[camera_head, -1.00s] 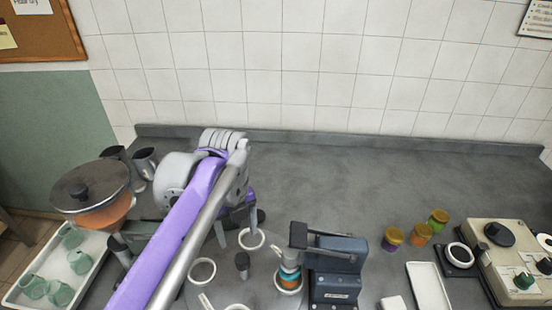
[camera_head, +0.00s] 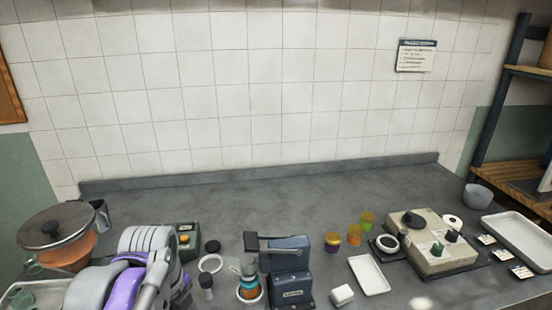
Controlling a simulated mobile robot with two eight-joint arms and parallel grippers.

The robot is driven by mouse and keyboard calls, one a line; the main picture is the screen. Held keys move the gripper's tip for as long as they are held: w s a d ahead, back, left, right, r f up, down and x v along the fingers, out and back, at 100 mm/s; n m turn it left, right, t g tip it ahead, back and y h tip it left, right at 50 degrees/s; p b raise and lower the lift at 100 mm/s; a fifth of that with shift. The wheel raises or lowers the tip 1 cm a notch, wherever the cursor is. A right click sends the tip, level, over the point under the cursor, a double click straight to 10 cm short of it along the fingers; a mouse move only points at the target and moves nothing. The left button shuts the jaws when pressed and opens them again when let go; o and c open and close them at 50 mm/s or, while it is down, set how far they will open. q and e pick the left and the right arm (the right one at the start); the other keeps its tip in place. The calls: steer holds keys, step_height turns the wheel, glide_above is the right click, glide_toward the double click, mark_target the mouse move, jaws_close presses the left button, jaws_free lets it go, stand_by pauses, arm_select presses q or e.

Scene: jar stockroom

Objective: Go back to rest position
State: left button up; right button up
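The task names no object. My purple and grey arm shows folded at the lower left of the head view, over the counter (camera_head: 330,205). Its gripper fingers cannot be made out; they are hidden behind the arm links or below the picture edge. My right arm and gripper are out of view.
A lidded orange pot (camera_head: 62,240), a green button box (camera_head: 186,240) and a blue device (camera_head: 288,268) stand near the arm. Right are several small jars (camera_head: 353,234), a white tray (camera_head: 369,275) and a beige machine (camera_head: 440,250). The counter's back strip is clear.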

arm_select(q)
steer(key=s+f+n+t, duration=0.1)
steer(key=s+f+n, duration=0.1)
steer(key=f+n, duration=0.2)
steer(key=s+d+f+n+t, duration=0.1)
steer(key=f+n, duration=0.4)
steer(key=n, duration=0.6)
steer(key=s+f+n+t, duration=0.2)
steer(key=s+f+n, duration=0.2)
steer(key=n, duration=0.4)
steer(key=shift+s+d+f, duration=0.2)
steer(key=shift+s, duration=0.4)
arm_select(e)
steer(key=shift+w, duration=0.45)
